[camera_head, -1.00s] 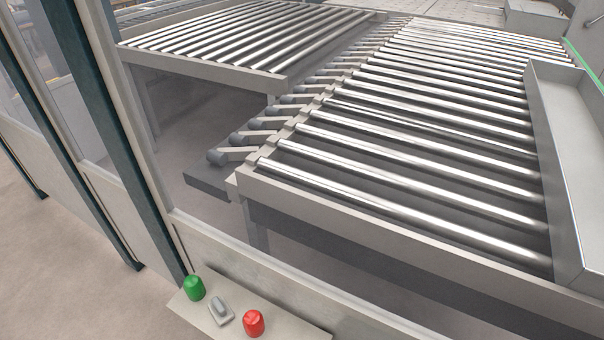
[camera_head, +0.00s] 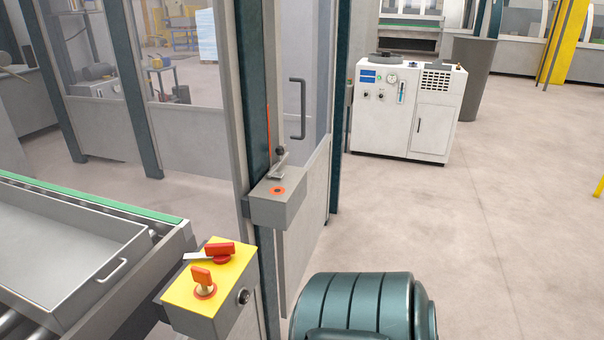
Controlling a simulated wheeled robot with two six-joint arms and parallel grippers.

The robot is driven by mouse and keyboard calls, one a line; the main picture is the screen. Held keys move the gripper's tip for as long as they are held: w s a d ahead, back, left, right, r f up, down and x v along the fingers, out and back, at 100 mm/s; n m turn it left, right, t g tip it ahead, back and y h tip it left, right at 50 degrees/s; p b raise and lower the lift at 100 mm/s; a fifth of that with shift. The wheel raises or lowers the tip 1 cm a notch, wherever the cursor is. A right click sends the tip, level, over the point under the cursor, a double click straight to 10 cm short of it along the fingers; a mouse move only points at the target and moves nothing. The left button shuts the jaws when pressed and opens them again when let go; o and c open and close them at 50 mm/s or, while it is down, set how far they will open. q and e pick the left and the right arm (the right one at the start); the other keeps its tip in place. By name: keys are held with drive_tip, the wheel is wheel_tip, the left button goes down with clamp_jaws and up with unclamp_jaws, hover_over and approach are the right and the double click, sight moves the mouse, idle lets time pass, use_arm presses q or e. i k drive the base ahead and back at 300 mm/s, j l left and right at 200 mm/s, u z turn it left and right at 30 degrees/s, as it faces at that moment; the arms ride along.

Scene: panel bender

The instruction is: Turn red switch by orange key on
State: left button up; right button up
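The red switch (camera_head: 220,250) sits on top of a grey box with a yellow top face (camera_head: 232,272), low and left of centre in the head view. Its red handle lies roughly sideways, and a pale flat piece sticks out to its left. The orange key (camera_head: 202,276) stands upright in a round orange-ringed base, just in front of the switch on the same box. A round dark fitting (camera_head: 243,297) is on the box's side. Neither gripper is in view.
A grey metal tray (camera_head: 60,255) with a handle lies at left over rollers. A second grey box (camera_head: 285,207) with an orange ring hangs on a dark post behind the switch box. A glazed panel with a handle (camera_head: 302,108) stands behind. Open floor (camera_head: 480,240) lies at right.

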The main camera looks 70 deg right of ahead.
sight(220, 252)
drive_tip(key=z, duration=0.4)
drive_tip(key=l+z, duration=0.15)
drive_tip(key=z, duration=0.6)
drive_tip(key=l+z, duration=0.15)
drive_tip(key=z, duration=0.2)
